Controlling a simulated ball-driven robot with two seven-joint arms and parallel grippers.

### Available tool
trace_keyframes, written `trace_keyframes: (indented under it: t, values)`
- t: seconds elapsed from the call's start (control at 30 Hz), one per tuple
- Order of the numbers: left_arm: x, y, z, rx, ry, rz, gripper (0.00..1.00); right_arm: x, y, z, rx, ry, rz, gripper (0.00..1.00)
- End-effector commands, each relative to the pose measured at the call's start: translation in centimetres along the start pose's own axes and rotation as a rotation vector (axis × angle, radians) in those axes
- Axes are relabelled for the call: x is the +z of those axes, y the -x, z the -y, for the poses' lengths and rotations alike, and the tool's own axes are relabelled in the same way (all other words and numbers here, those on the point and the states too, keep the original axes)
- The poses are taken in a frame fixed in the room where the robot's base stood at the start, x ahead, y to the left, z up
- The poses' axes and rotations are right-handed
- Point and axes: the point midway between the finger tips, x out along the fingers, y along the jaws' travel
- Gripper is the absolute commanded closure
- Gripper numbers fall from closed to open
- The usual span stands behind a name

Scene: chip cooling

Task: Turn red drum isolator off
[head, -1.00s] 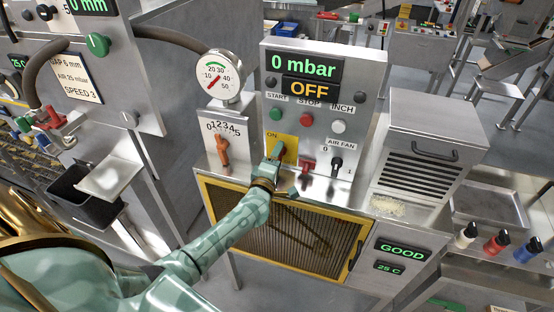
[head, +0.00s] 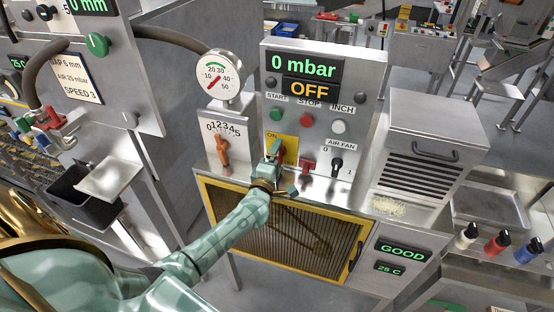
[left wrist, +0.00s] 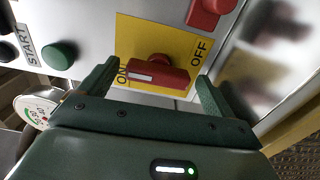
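The red drum isolator knob (left wrist: 157,76) sits on a yellow plate (left wrist: 150,35) marked ON and OFF in the left wrist view. The white mark on its bar is at the ON end. In the head view the yellow plate (head: 289,142) is on the upright steel panel, with the knob partly hidden by my gripper. My left gripper (head: 281,170) is open. In the left wrist view its two dark green fingers (left wrist: 155,88) stand apart on either side of the knob, with gaps visible. My right gripper is not in view.
A green START button (head: 275,114), red STOP button (head: 306,120), red lever (head: 308,167) and black air fan switch (head: 337,164) are close by. An orange lever (head: 223,150) stands left. The display (head: 304,67) reads 0 mbar. A yellow-framed mesh (head: 290,235) lies below.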

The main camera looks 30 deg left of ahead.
Motion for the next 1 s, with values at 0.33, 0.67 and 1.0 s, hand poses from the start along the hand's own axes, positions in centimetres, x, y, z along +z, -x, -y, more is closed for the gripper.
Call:
trace_keyframes:
  t: [0.33, 0.67, 1.0]
  values:
    - [0.0, 1.5, -0.1, 0.000, 0.000, 0.000, 0.10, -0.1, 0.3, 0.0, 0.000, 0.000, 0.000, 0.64]
    - [0.0, 10.0, 0.1, -0.002, 0.000, 0.000, 0.10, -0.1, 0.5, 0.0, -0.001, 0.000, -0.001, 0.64]
    - [0.0, 15.8, 0.1, 0.001, -0.001, 0.000, 0.10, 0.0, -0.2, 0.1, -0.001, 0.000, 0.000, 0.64]
